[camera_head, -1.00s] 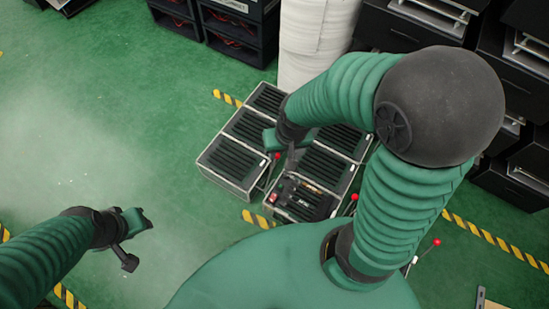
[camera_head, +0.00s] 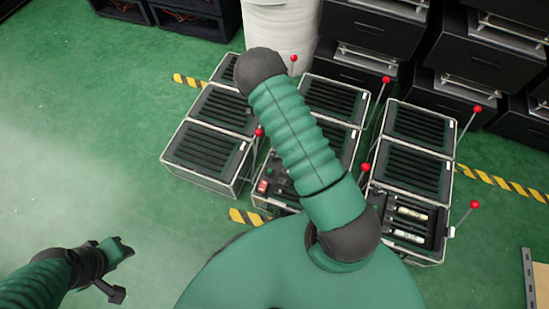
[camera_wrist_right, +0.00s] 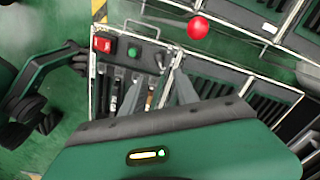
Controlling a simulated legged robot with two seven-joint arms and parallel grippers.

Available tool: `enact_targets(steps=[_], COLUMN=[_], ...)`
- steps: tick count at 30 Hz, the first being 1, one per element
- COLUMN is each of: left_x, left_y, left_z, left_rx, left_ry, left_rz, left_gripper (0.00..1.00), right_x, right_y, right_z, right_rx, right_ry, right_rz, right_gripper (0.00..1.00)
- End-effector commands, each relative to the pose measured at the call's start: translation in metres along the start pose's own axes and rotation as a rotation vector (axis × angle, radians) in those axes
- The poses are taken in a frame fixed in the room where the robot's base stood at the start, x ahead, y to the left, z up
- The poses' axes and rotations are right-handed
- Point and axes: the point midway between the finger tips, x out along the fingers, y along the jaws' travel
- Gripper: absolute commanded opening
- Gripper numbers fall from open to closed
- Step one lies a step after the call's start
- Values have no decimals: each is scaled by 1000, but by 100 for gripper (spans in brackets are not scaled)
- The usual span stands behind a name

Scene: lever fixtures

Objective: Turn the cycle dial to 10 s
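The control fixture with a red rocker switch (camera_head: 263,186) is partly hidden under my right arm in the head view. In the right wrist view its panel shows the red switch (camera_wrist_right: 103,44) and a green button (camera_wrist_right: 133,52). I cannot make out the cycle dial or its setting; small dark parts beside the green button are unclear. My right gripper (camera_wrist_right: 157,82) has two grey fingers apart, over the fixture near the panel, with nothing visible gripped. It is hidden behind the arm in the head view. My left gripper (camera_head: 118,272) is open and empty above the floor at left.
Red-balled levers stand around the fixtures; one red ball (camera_head: 259,132) is beside my right arm, and a red ball (camera_wrist_right: 198,27) is close to the right gripper. Another fixture (camera_head: 410,225) stands at right. Black racks (camera_head: 375,35) and a white column (camera_head: 280,30) are behind. Left floor is clear.

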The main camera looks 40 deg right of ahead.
Motion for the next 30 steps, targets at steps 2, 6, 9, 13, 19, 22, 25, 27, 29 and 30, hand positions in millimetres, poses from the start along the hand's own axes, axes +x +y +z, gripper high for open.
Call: enact_targets(steps=[2,6,9,13,19,22,25,27,29,30], left_x=[18,37,50,63,71,71,70,70,70,70], left_y=[0,0,0,0,0,0,0,0,0,0], left_z=[4,9,12,15,17,17,17,17,17,17], left_rx=[0,-1,-1,-1,-1,-1,-1,-1,-1,-1], left_ry=[-1,-1,-1,-1,-1,-1,-1,-1,-1,-1], left_rz=[0,0,0,0,0,0,0,0,0,0], left_gripper=[36,36,36,36,36,36,36,36,36,36], right_x=[30,67,94,121,139,140,139,139,139,139], right_y=[1,1,1,1,1,1,1,1,1,1], right_z=[0,1,0,1,1,1,1,1,1,1], right_rx=[-3,-4,-5,-5,-5,-5,-6,-6,-6,-6], right_ry=[2,1,1,-1,-1,-1,-1,-1,-1,-1], right_rz=[3,3,3,3,1,1,1,1,1,1], right_gripper=[36,36,36,36,36,36,36,36,28,23])
